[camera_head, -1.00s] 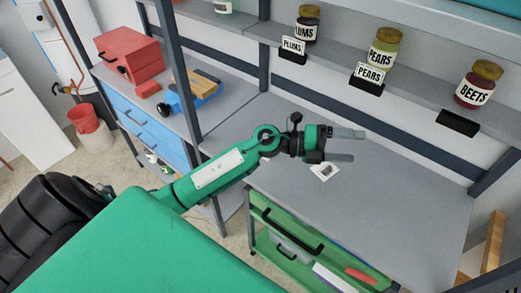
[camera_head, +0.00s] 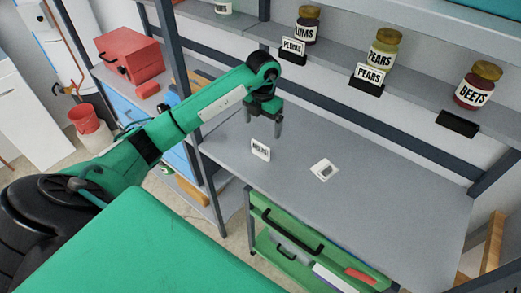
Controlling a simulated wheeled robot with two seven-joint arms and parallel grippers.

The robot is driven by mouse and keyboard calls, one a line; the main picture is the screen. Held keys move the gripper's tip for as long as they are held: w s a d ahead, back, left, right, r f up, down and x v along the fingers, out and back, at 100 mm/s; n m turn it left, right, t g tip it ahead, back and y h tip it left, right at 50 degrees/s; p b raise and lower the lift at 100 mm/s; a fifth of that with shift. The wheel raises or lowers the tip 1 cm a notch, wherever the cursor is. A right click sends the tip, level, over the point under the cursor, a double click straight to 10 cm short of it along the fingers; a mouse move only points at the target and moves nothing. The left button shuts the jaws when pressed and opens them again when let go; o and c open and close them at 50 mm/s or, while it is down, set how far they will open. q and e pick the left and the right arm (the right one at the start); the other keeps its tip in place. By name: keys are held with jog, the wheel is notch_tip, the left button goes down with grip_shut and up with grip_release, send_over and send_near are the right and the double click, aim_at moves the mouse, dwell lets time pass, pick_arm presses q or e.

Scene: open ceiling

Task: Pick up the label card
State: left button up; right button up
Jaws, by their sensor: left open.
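A small white label card (camera_head: 260,150) with dark lettering, too small to read surely, stands tilted on the grey worktop (camera_head: 390,200). My left gripper (camera_head: 264,125) points down just above and behind the card in the head view. Its two fingers are apart with nothing between them. It does not appear to touch the card. A second small white item (camera_head: 324,170) with a grey patch lies flat on the worktop to the right. My right gripper is not in view.
The shelf above holds jars of plums (camera_head: 307,27), pears (camera_head: 383,50) and beets (camera_head: 478,86). Cards stand in front of the plums and pears; a bare black holder (camera_head: 457,124) sits before the beets. A dark upright post (camera_head: 183,90) stands left of the worktop, whose right side is clear.

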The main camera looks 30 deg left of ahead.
pick_arm(q)
jog(key=p, duration=0.2)
send_over(261, 156)
jog(key=f, duration=0.5)
jog(key=w+f, duration=0.1)
jog(key=f, duration=0.1)
jog(key=shift+f, duration=0.25)
jog(key=f+p, duration=0.2)
jog(key=f, duration=0.2)
jog(key=shift+s+a+f+p, duration=0.2)
jog(key=shift+a+f+p, duration=0.1)
jog(key=shift+p, duration=0.1)
jog(key=shift+f, duration=0.3)
jog(key=c, duration=1)
